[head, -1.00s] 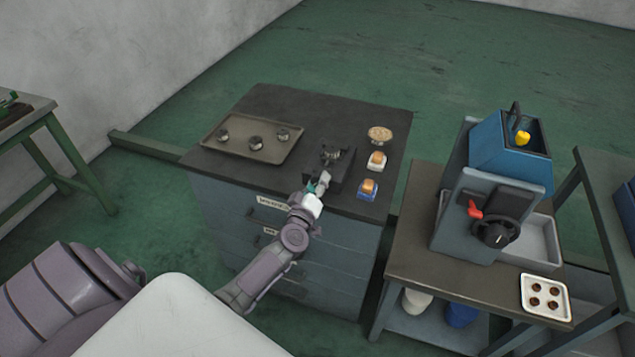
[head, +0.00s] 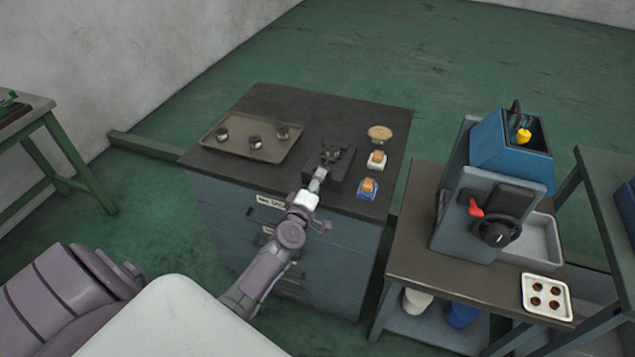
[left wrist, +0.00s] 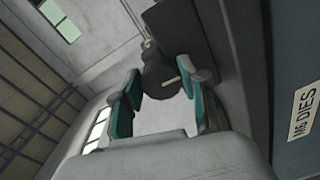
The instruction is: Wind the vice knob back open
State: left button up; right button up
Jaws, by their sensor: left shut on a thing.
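The small dark vice (head: 345,172) stands near the front edge of the grey cabinet's top. Its round dark knob (left wrist: 160,80) shows in the left wrist view, with a white mark on its face. My left gripper (head: 317,182) reaches the front of the vice, and its fingers hide the knob in the head view. My right gripper is not in view.
A tray (head: 230,150) with several dark parts lies left of the vice. A white-based block (head: 377,160), a blue-based block (head: 368,187) and a round dish (head: 380,133) stand to its right. A blue machine (head: 490,190) stands on the right-hand bench.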

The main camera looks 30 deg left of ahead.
pick_arm(q)
jog(key=shift+f, duration=0.15)
jog(key=o, duration=1.1)
jog(key=v, duration=1.2)
jog(key=shift+s, duration=0.1)
